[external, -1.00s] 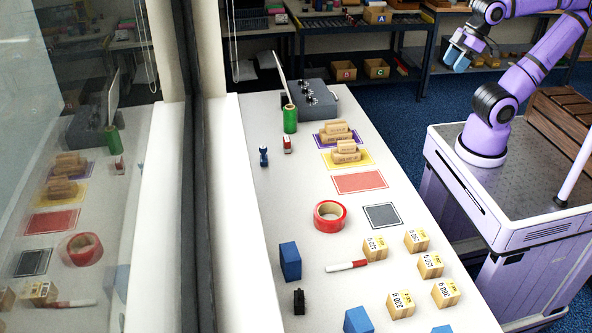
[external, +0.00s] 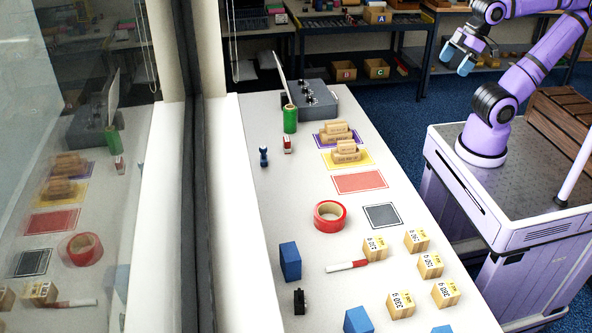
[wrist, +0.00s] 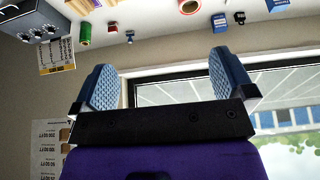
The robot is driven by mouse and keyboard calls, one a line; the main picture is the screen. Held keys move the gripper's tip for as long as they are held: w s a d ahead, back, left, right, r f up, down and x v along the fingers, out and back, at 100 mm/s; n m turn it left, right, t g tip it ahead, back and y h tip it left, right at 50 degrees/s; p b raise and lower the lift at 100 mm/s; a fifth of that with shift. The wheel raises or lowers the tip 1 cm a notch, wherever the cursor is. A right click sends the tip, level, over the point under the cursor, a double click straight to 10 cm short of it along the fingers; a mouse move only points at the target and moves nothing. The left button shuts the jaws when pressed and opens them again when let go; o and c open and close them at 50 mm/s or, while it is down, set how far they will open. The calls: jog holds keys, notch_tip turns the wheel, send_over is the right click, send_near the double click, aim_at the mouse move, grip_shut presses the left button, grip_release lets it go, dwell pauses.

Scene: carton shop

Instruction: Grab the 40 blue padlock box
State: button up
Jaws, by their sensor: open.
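Blue boxes stand on the white table: one upright (external: 290,261) left of the marker, one (external: 357,320) at the near edge of the picture, and one (external: 443,329) cut off at the bottom. No padlock mark or 40 is readable on them. The wrist view shows a blue box (wrist: 219,22) with white print too small to read, and part of another (wrist: 278,4) at the top edge. My gripper (external: 457,60) is open and empty, raised beyond the table's right side, far from the boxes. Its two blue fingers show spread in the wrist view (wrist: 162,60).
Several wooden weight blocks (external: 401,304) stand near the blue boxes. A red tape roll (external: 330,216), a marker (external: 346,266) and a small black item (external: 299,301) are close by. A window borders the table's left side. Bare table lies left of the red mat (external: 360,182).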

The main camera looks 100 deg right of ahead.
jog(key=w+a+r, duration=0.1)
jog(key=w, duration=0.7)
jog(key=w+a+r, duration=0.2)
jog(key=w, duration=0.5)
send_over(291, 252)
jog(key=s, duration=0.4)
notch_tip(291, 252, down, 34)
jog(key=shift+n+g, duration=0.3)
jog(key=shift+n, duration=0.1)
jog(key=shift+w+x, duration=0.15)
jog(key=shift+x, duration=2.6)
jog(key=shift+w+x, duration=0.15)
jog(key=shift+x, duration=2.55)
jog(key=shift+r, duration=0.1)
jog(key=c, duration=1)
